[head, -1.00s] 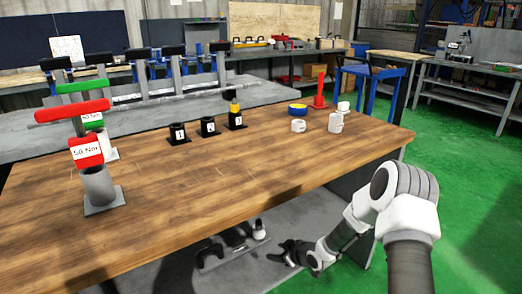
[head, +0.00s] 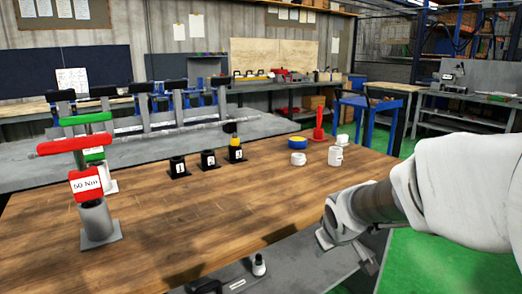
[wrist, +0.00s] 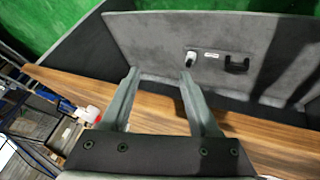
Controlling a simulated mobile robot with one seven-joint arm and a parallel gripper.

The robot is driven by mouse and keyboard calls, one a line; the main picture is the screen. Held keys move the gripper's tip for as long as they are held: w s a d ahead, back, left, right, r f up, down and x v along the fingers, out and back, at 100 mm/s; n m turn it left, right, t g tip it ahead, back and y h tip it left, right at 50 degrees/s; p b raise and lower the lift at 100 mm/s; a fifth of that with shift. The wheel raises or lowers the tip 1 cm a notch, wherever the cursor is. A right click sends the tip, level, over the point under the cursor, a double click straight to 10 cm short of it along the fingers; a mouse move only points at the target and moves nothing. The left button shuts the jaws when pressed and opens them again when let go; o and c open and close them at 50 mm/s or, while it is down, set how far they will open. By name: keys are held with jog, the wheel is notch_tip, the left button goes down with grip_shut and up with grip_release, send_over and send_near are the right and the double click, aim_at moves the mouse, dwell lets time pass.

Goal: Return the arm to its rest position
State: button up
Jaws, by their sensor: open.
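My arm (head: 440,190) reaches in from the right of the head view, over the right end of the wooden workbench (head: 240,215). In the wrist view my gripper (wrist: 158,76) is open, with two grey fingers apart and nothing between them. In that view the fingers overlap the bench's wooden edge (wrist: 260,130) and the grey surface (wrist: 150,40) beyond it.
Green floor (head: 430,260) lies right.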

jog(key=s+a+r+m+g+y, duration=0.1)
jog(key=s+r+m, duration=0.15)
jog(key=s, duration=0.85)
jog(key=s+a+r+m, duration=0.15)
jog(key=s+r, duration=0.25)
jog(key=s, duration=0.8)
notch_tip(320, 180, up, 24)
jog(key=p, duration=2.4)
jog(key=shift+d+r, duration=0.2)
jog(key=shift+d, duration=0.05)
jog(key=shift+w, duration=0.1)
